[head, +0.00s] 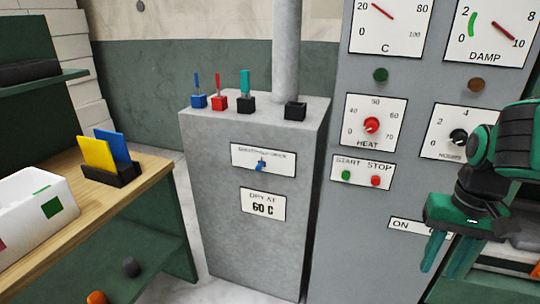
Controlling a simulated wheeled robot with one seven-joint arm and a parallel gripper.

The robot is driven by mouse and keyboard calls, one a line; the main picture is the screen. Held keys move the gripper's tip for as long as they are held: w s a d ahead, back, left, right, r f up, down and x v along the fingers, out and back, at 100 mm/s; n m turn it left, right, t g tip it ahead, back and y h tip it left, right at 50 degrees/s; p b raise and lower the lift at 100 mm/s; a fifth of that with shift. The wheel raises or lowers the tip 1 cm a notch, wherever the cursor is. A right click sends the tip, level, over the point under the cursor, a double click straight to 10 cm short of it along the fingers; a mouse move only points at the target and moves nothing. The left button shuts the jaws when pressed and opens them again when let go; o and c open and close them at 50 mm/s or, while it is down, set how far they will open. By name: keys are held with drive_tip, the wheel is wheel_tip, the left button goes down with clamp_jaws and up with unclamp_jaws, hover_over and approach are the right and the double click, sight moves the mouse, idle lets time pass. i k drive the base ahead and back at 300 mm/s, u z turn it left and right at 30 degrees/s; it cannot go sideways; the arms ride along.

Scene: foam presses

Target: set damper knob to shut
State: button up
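A small blue knob (260,166) sits on a white label plate (283,161) on the front of the grey box. Its plate's lettering is too small to read surely, so I cannot tell its setting. A gauge marked DAMP (492,32) is at the top right of the grey panel, its red needle near 10. My gripper (437,284) hangs at the lower right in front of the panel, well right of the blue knob. Its green fingers point down with a gap between them, and nothing shows between them.
The grey panel (361,200) carries a red HEAT knob (371,125), a black knob (459,137) and START and STOP buttons. Coloured handles in small blocks and a pipe (286,50) stand on the box top. A wooden bench (150,172) is at left; the space before the box is clear.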

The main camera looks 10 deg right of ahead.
sight(261, 164)
drive_tip(key=u, duration=0.25)
drive_tip(key=i, duration=0.85)
drive_tip(key=u, duration=0.5)
